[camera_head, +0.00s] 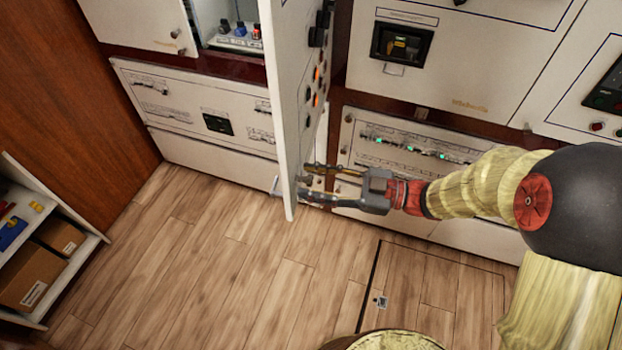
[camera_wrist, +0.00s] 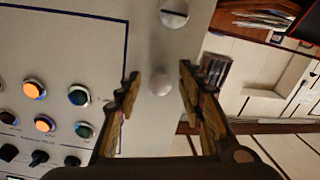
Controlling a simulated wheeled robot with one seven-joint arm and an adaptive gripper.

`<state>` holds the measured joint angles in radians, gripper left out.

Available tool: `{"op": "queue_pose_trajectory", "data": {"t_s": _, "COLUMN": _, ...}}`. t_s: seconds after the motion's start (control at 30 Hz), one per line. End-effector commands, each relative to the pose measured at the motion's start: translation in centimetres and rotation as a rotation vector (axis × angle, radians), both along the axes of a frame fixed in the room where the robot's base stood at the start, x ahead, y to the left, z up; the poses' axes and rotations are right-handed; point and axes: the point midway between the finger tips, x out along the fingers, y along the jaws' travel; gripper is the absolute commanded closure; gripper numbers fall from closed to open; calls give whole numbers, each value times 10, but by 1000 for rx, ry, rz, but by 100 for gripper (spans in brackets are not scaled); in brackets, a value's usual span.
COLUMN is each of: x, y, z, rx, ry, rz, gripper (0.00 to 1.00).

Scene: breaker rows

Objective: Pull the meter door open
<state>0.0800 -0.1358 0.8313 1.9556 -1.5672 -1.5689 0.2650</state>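A white panel door (camera_head: 290,110) stands swung out from the cabinet, seen nearly edge-on in the head view. I cannot read whether it is marked as the meter door. Its face with lit orange buttons is turned to the right. My gripper (camera_head: 304,182) is at the door's lower outer end, on the button side. In the wrist view my gripper (camera_wrist: 158,82) is open, with a round pale knob (camera_wrist: 159,81) on the door face (camera_wrist: 60,55) between its fingertips. Gaps show on both sides of the knob.
An open compartment (camera_head: 235,35) with coloured parts lies left of the door. Closed cabinet fronts (camera_head: 440,65) stand to the right. A shelf with boxes (camera_head: 30,275) is at the lower left. The wooden floor (camera_head: 200,260) before the door is clear.

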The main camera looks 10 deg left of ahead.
Motion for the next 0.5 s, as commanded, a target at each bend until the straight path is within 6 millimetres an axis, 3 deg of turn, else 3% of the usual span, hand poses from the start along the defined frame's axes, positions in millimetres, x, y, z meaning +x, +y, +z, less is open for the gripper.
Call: {"op": "queue_pose_trajectory", "data": {"t_s": 0.5, "x": -7, "y": -88, "z": 0, "rx": 0, "ry": 1, "rz": -4, "gripper": 61}}
